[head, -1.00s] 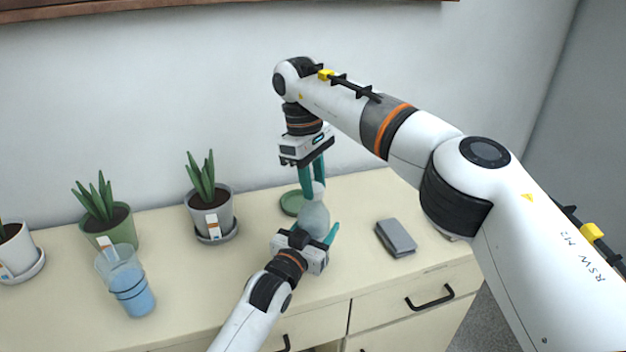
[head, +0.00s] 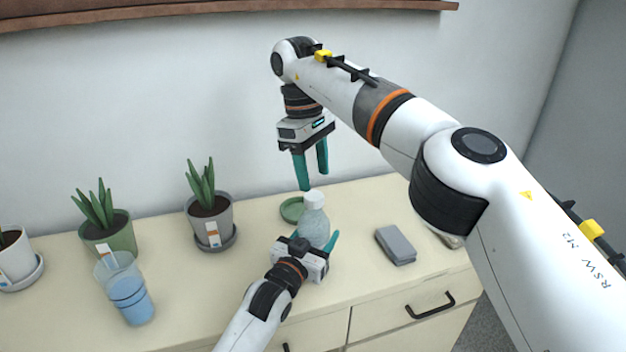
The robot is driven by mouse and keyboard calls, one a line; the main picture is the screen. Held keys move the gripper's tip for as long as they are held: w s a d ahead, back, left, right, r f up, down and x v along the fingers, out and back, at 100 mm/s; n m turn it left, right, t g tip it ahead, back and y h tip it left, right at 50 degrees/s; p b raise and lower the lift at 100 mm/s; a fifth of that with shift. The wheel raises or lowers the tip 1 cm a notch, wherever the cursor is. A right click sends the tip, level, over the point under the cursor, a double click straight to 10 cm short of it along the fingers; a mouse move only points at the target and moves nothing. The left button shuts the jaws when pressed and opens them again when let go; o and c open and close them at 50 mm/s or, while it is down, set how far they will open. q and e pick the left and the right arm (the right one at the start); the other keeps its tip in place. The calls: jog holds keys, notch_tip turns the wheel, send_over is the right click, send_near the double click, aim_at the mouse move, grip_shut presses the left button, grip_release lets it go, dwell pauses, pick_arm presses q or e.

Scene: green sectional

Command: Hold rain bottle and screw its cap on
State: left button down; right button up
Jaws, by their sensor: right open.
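The rain bottle (head: 314,226) is clear and stands upright on the cabinet top, right of the middle plant. Its white cap (head: 314,197) sits on the bottle's neck; how tightly it is turned cannot be told. My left gripper (head: 318,243) is low at the bottle, with one teal finger on each side of its lower body. Its fingers appear closed around the bottle, though the contact is partly hidden. My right gripper (head: 312,176) points down above the cap, open and empty, its teal fingertips apart and clear of the cap.
A green saucer (head: 291,211) lies behind the bottle. A grey box-like object (head: 396,246) lies to the right. Potted plants (head: 209,214) and a blue-banded cup (head: 131,296) stand to the left.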

jog(key=shift+r, duration=0.1)
jog(key=shift+c, duration=0.2)
jog(key=n, duration=0.5)
jog(key=shift+r+n, duration=0.1)
jog(key=shift+n, duration=0.2)
jog(key=n, duration=0.7)
jog(key=shift+r, duration=0.2)
jog(key=n, duration=0.4)
jog(key=shift+r+n+y, duration=0.1)
jog(key=shift+n+y, duration=0.2)
jog(key=shift+n, duration=0.1)
jog(key=n, duration=0.7)
jog(key=shift+r, duration=0.2)
jog(key=n, duration=0.7)
jog(key=shift+r+t+y, duration=0.25)
jog(key=shift+t+y, duration=0.05)
jog(key=n, duration=0.7)
jog(key=shift+r, duration=0.2)
jog(key=n, duration=0.6)
jog(key=shift+d+r+n, duration=0.1)
jog(key=shift+r+n, duration=0.15)
jog(key=shift+n, duration=0.15)
jog(key=n, duration=0.5)
jog(key=shift+r, duration=0.2)
